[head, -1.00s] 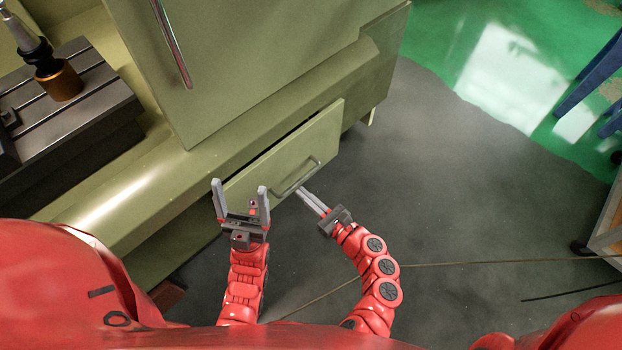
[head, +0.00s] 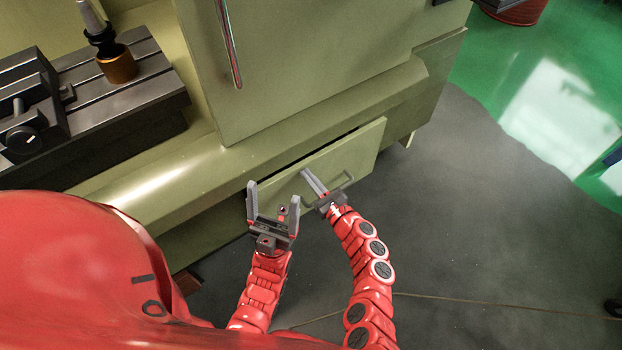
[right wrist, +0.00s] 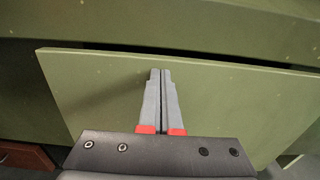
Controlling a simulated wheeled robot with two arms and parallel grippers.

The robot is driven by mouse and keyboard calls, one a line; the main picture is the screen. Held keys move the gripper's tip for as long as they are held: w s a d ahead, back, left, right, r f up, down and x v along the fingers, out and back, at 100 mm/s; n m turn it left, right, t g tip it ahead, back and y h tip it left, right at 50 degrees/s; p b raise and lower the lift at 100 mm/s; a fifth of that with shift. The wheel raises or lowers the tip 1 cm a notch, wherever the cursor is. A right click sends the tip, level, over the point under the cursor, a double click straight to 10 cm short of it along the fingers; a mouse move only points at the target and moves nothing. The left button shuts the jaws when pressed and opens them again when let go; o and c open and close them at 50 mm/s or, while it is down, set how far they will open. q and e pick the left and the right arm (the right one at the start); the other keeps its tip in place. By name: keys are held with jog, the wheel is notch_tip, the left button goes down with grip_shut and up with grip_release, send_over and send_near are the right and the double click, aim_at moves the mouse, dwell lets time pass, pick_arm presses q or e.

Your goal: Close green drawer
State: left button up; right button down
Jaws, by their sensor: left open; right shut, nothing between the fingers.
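The green drawer (head: 358,152) sits low in the green machine's base, slightly open. A dark gap shows along its top edge. Its grey bar handle (head: 345,184) is on the right part of its front. My right gripper (head: 306,173) is shut and empty, its fingertips at the drawer front just left of the handle. In the right wrist view the drawer front (right wrist: 230,105) fills the middle, and the shut fingers (right wrist: 160,75) point at it; contact cannot be told. My left gripper (head: 270,194) is open and empty in front of the drawer's left part.
The green machine body (head: 310,60) with a long metal door handle (head: 228,45) rises above the drawer. A slotted metal table (head: 140,85) with a tool holder (head: 118,64) is at the upper left. Grey floor (head: 470,220) to the right is clear apart from a thin cable.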

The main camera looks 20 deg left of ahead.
jog(key=b+x, duration=0.2)
jog(key=x, duration=0.1)
jog(key=b+x, duration=0.5)
jog(key=x, duration=0.1)
jog(key=shift+r+b, duration=0.3)
jog(key=shift+r, duration=0.1)
jog(key=shift+s+d+r+p, duration=0.15)
jog(key=shift+d+p, duration=0.15)
jog(key=shift+p, duration=0.5)
jog(key=f+p+v, duration=0.1)
jog(key=p+v, duration=0.3)
jog(key=v, duration=1.3)
jog(key=shift+f, duration=0.15)
